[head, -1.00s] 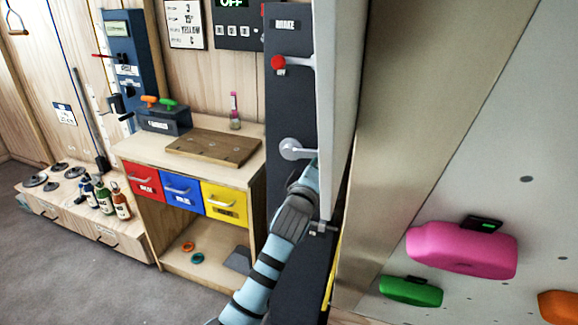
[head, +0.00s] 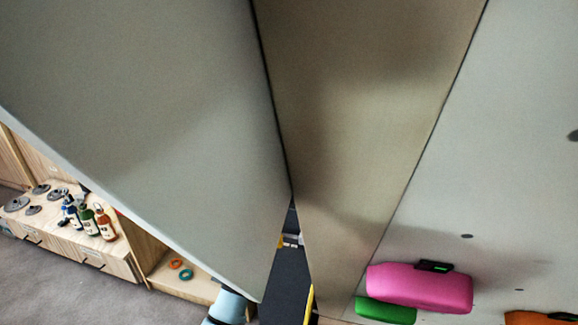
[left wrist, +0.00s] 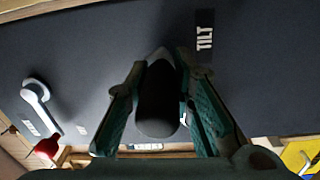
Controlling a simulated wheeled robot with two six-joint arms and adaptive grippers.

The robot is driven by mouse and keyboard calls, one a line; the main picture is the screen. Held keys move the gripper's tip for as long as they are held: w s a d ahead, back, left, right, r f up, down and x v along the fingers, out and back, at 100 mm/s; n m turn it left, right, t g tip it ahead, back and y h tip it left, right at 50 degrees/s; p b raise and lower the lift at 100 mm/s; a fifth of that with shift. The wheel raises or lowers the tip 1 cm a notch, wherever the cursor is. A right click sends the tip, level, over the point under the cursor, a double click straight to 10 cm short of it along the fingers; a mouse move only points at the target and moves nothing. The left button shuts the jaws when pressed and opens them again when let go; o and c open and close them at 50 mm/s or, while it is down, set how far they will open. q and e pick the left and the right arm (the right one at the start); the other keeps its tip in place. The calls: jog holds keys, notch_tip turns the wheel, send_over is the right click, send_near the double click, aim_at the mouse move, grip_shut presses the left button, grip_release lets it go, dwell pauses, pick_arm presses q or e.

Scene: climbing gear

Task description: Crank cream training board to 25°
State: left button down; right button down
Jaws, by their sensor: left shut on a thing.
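The pale training board (head: 520,170) fills the right of the head view, leaning, with a pink hold (head: 420,288) and a green hold (head: 385,310) low on its face. A broad tan side strip (head: 370,110) runs along it. In the left wrist view my left gripper (left wrist: 163,75) is shut on a dark rounded crank handle (left wrist: 157,110), in front of a dark panel (left wrist: 90,65) with a TILT label (left wrist: 205,36). In the head view the gripper and the crank are hidden; only a piece of my left arm shows at the bottom. My right gripper is out of view.
A large grey surface (head: 150,110) covers the head view's upper left and hides the wall controls. Bottles (head: 88,220) and dark discs (head: 33,200) stand on a low wooden unit. A red knob (left wrist: 47,147) and a second lever (left wrist: 35,95) show in the wrist view.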

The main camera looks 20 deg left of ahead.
pick_arm(q)
jog(key=shift+r, duration=0.2)
jog(key=c, duration=1.3)
grip_release()
jog(key=shift+d, duration=0.1)
jog(key=shift+c, duration=0.2)
jog(key=shift+f, duration=0.1)
jog(key=shift+s, duration=0.1)
jog(key=shift+s+f, duration=0.1)
jog(key=shift+s, duration=0.3)
jog(key=s+d, duration=0.1)
jog(key=s, duration=1)
jog(key=shift+f, duration=0.1)
